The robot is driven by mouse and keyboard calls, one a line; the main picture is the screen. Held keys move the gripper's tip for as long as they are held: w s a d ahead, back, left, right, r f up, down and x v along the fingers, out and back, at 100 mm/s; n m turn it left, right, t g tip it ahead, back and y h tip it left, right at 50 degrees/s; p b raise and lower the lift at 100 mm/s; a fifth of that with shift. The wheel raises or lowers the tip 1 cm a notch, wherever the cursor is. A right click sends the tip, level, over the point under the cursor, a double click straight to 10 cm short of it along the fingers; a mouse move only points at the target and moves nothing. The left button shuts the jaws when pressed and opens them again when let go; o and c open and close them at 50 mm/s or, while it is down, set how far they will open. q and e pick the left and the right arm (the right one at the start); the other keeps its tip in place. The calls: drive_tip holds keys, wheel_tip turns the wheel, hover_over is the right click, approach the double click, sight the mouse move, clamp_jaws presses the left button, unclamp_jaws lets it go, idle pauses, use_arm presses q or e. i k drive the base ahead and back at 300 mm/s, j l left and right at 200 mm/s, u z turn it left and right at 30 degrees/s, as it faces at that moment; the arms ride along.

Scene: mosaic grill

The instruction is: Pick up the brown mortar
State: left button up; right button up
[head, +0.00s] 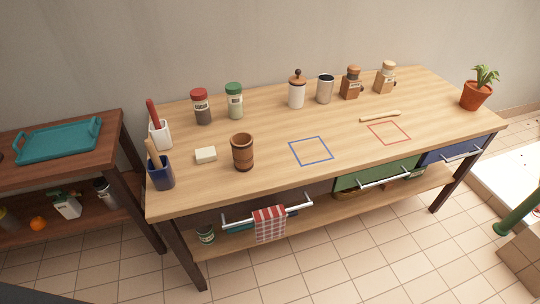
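The brown mortar (243,152) is a wooden, barrel-like cup with darker bands. It stands upright near the front edge of the wooden table (270,177), left of the blue square outline (311,151). A pale block (206,155) lies just left of it, apart from it. Neither of my grippers shows in the head view.
A blue holder (161,177) and a white holder (160,134) stand at the left end. Jars with red (202,107) and green (235,101) lids are behind the mortar. A light wooden stick (380,116) lies near the red square outline (389,133). The table's middle is clear.

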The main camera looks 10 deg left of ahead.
sight(241, 143)
drive_tip(key=z, duration=1.2)
drive_tip(key=k+j, duration=0.1)
drive_tip(key=j, duration=0.4)
drive_tip(key=k+j, duration=0.1)
drive_tip(key=j, duration=0.9)
drive_tip(key=k, duration=0.05)
